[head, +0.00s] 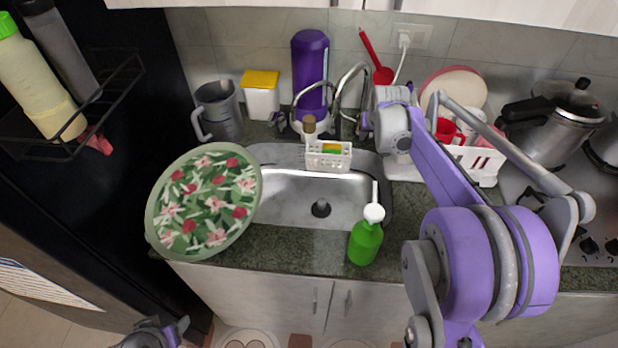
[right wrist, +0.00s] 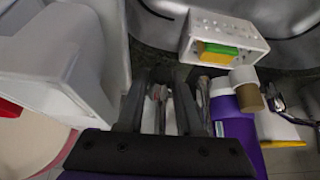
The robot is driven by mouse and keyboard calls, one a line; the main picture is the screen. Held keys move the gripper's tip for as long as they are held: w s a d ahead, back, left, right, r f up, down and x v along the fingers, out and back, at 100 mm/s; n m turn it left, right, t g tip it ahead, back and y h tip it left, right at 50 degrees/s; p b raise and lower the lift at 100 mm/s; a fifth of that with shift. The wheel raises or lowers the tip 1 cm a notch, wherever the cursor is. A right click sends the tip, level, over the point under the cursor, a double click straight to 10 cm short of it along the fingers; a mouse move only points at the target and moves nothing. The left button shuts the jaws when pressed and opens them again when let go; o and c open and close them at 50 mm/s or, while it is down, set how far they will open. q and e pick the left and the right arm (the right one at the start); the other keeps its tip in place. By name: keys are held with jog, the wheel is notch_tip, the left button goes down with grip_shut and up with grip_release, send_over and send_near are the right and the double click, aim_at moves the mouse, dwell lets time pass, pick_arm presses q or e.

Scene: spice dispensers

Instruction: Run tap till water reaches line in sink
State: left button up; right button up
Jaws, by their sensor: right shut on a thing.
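The steel sink (head: 285,200) has a dark drain in its floor. I cannot make out any water or a line in it. The chrome tap (head: 340,90) rises behind the basin. My right gripper (head: 363,124) is at the right of the tap, behind the sink. In the right wrist view its fingers (right wrist: 158,95) are closed around a narrow metal part, apparently of the tap; the fingers hide most of it. My left gripper (head: 155,335) shows only partly at the bottom left, away from the sink, and its jaws are unclear.
A white caddy (head: 328,157) with sponges sits at the sink's back edge. A green soap bottle (head: 365,242) stands in front, a floral plate (head: 205,200) at the left. A purple bottle (head: 310,75), a grey jug (head: 220,112) and a dish rack (head: 475,162) crowd the back.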

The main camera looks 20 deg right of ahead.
pick_arm(q)
jog(key=shift+w+r+p, duration=0.35)
jog(key=shift+r+p, duration=0.1)
jog(key=shift+r, duration=0.3)
pick_arm(e)
jog(key=shift+w+d+r, duration=0.1)
jog(key=shift+w+r, duration=0.05)
jog(key=shift+r, duration=0.35)
jog(key=shift+w+d+r, duration=0.1)
jog(key=shift+r, duration=0.4)
pick_arm(q)
jog(key=shift+r, duration=0.1)
pick_arm(e)
jog(key=shift+r, duration=0.1)
jog(key=shift+w+d+r+p, duration=0.1)
jog(key=shift+w+r+p, duration=0.15)
jog(key=shift+r, duration=0.15)
jog(key=shift+w+d+r+p, duration=0.15)
jog(key=shift+r+p, duration=0.1)
jog(key=shift+r, duration=0.15)
pick_arm(q)
jog(key=shift+w+r, duration=0.25)
jog(key=shift+r, duration=0.3)
pick_arm(e)
jog(key=shift+a, duration=0.15)
jog(key=shift+f, duration=0.1)
dwell(4.5)
